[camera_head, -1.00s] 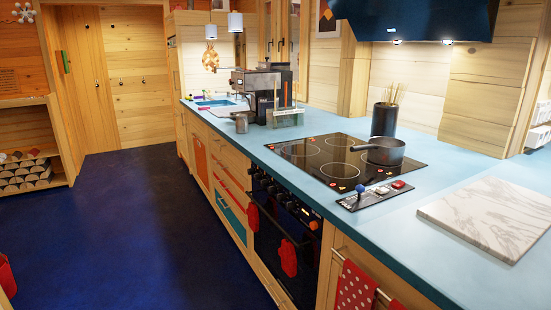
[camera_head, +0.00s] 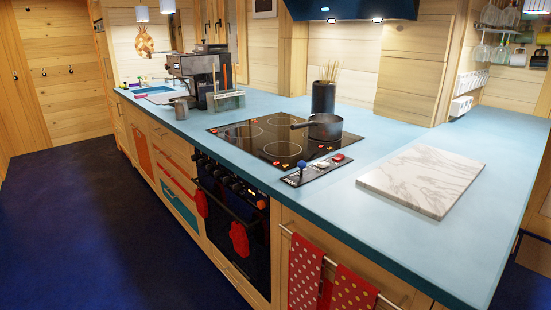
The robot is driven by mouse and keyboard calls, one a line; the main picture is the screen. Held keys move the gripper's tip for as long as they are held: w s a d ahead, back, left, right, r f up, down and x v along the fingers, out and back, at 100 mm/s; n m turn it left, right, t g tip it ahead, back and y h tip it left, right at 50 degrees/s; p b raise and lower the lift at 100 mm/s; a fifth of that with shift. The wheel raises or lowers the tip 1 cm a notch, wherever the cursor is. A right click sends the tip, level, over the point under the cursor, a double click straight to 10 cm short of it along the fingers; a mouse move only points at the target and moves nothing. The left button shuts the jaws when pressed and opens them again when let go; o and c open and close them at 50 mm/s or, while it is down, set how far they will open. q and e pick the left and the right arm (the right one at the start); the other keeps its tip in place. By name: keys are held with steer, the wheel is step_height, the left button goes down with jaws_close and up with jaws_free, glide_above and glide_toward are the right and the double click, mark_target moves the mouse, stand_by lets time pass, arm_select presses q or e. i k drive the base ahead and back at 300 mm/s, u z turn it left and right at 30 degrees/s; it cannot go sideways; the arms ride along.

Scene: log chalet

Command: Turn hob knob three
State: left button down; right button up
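The black hob (camera_head: 270,135) is set into the blue counter, with a dark saucepan (camera_head: 325,127) on its right part. A row of several small knobs (camera_head: 228,180) runs along the top of the black oven front (camera_head: 232,215) below the counter edge. They are small and dark, some with orange-red marks, and I cannot tell which is number three. A small control panel (camera_head: 310,172) with a blue ball-topped lever and red and white buttons lies at the hob's near right corner. Neither of my grippers is in view.
Red mitts (camera_head: 239,239) hang on the oven handle, and dotted towels (camera_head: 306,272) hang on a rail to the right. A marble board (camera_head: 423,179) lies on the counter. The dark floor (camera_head: 90,230) is clear at the left.

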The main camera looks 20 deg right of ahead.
mark_target(209, 168)
steer(key=u, duration=1.9)
steer(key=i, duration=1.4)
steer(key=z, duration=3.15)
